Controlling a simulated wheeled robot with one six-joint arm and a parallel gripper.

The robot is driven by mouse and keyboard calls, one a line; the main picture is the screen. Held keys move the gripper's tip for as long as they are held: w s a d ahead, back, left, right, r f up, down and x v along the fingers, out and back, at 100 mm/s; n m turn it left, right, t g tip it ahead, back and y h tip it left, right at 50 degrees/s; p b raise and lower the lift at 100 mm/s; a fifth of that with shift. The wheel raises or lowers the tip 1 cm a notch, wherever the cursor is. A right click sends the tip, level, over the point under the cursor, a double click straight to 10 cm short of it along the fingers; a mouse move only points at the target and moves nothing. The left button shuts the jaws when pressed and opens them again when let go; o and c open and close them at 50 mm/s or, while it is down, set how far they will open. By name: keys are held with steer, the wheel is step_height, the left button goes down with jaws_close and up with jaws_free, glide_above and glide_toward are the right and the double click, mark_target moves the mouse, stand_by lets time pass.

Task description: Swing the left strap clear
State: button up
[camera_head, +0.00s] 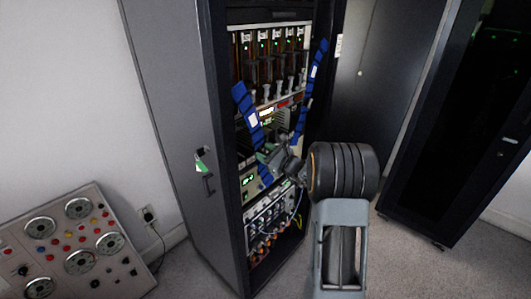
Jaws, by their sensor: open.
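The left strap (241,95) is a blue band with a white patch, hanging slanted across the left front of the open rack cabinet. Its upper end leans left, and its lower part runs down to the right behind my gripper. A second blue strap (313,72) hangs at the right side of the opening, slanted the other way. My gripper (264,156) is open at the lower part of the left strap, in front of the rack units. Whether the strap lies between the fingers or only beside them cannot be told. My wrist and gripper hide part of the strap and the rack behind.
The rack cabinet (172,75) has a grey side with a green tag (200,163) at its handle. Cables (262,238) fill the lower rack. A dark cabinet (455,130) stands at right. A control panel (70,240) with dials is at lower left. Floor between is clear.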

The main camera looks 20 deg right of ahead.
jaws_close()
stand_by(0.3)
